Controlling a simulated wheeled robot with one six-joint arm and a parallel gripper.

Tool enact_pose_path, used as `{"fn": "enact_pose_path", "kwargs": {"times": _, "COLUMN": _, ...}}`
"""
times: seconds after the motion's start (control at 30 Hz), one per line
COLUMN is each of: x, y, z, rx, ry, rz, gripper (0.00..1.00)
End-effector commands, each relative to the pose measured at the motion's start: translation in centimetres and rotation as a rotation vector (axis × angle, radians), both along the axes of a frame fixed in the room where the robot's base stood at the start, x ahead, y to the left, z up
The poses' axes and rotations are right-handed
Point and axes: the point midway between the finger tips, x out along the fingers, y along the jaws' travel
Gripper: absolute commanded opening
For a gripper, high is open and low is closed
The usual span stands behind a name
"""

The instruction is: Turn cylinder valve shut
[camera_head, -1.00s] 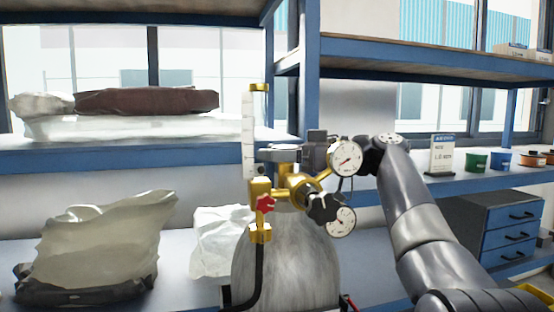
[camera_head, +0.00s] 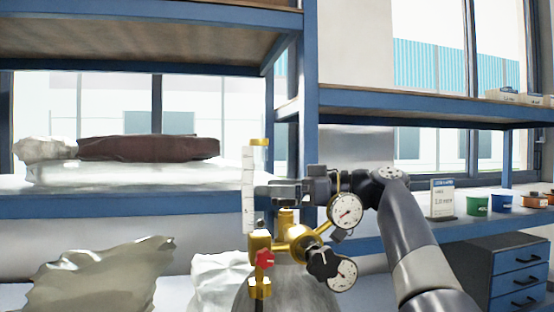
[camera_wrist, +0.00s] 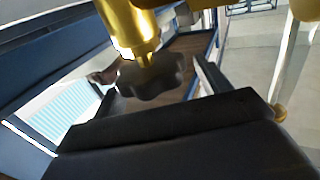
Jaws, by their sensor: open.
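The gas cylinder (camera_head: 285,298) stands at the lower middle of the head view, its grey body cut by the bottom edge. Its brass valve body (camera_head: 287,222) rises from the top. My gripper (camera_head: 278,193) is just above this brass, reaching in from the right. In the wrist view a dark lobed handwheel (camera_wrist: 150,82) sits on a brass stem (camera_wrist: 130,25). My open fingers (camera_wrist: 155,80) stand on either side of the handwheel; whether they touch it I cannot tell. In the head view the gripper hides the valve top.
Two round gauges (camera_head: 346,211), a black knob (camera_head: 322,262), a red knob (camera_head: 264,259) and a clear flow tube (camera_head: 248,190) crowd the valve. Blue shelving (camera_head: 297,130) stands behind. Bags (camera_head: 95,275) lie left; a blue drawer unit (camera_head: 515,275) is right.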

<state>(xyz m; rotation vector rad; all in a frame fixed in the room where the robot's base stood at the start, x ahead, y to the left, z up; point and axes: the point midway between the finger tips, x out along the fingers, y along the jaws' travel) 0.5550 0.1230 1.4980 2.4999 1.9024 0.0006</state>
Motion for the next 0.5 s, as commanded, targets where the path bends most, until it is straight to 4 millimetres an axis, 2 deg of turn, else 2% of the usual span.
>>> {"fn": "enact_pose_path", "kwargs": {"times": 0.03, "x": 0.1, "y": 0.0, "z": 1.1, "rx": -0.001, "ry": -0.003, "rz": 0.000, "gripper": 0.72}}
{"fn": "enact_pose_path", "kwargs": {"times": 0.2, "x": 0.1, "y": 0.0, "z": 3.8, "rx": -0.001, "ry": -0.002, "rz": 0.000, "gripper": 0.72}}
{"fn": "enact_pose_path", "kwargs": {"times": 0.5, "x": 0.1, "y": 0.0, "z": 6.7, "rx": -0.001, "ry": 0.000, "rz": -0.001, "gripper": 0.72}}
